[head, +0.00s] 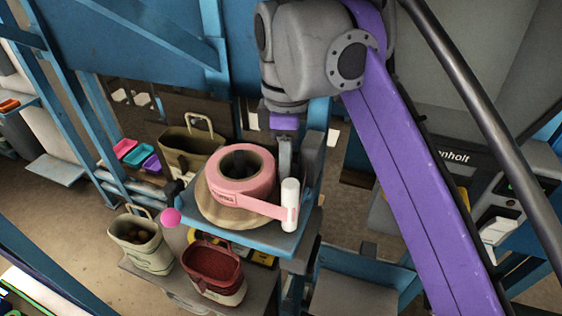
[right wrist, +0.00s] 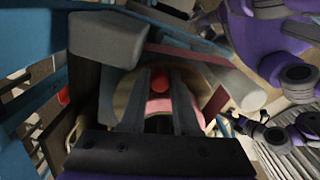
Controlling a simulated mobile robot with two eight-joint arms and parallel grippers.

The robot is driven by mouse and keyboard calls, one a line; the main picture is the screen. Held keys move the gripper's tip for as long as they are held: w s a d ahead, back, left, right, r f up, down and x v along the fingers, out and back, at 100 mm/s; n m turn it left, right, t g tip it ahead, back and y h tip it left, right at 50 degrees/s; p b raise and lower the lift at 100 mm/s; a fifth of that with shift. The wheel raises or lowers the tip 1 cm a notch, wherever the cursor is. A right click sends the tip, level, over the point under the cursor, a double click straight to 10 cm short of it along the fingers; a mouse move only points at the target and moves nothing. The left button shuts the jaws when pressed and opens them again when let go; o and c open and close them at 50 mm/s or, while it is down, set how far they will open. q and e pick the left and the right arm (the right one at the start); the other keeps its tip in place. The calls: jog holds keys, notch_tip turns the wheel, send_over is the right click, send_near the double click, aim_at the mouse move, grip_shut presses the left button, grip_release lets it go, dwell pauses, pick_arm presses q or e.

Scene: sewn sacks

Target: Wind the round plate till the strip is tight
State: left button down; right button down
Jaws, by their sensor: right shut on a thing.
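The round plate (head: 213,209) is tan and lies on a small blue table. The strip (head: 238,172) is pink and wound in a thick ring on the plate. Its free stretch runs fairly straight to an upright white roller (head: 290,206). My right gripper (head: 285,152) points down behind the ring, and its fingertips are hidden there. In the right wrist view its fingers (right wrist: 168,92) are close together, with a red knob (right wrist: 160,82) between their tips and the pink ring around them. My left gripper is out of view.
The blue table (head: 268,240) has a grey upright block at its back right. A pink ball (head: 170,217) sits by its left edge. Blue posts stand behind.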

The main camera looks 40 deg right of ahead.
jog(key=shift+w+d+r+n, duration=0.1)
jog(key=shift+w+d+n, duration=0.25)
jog(key=shift+n, duration=0.35)
jog(key=shift+w+a, duration=0.1)
jog(key=c, duration=0.6)
grip_release()
jog(key=shift+c, duration=0.2)
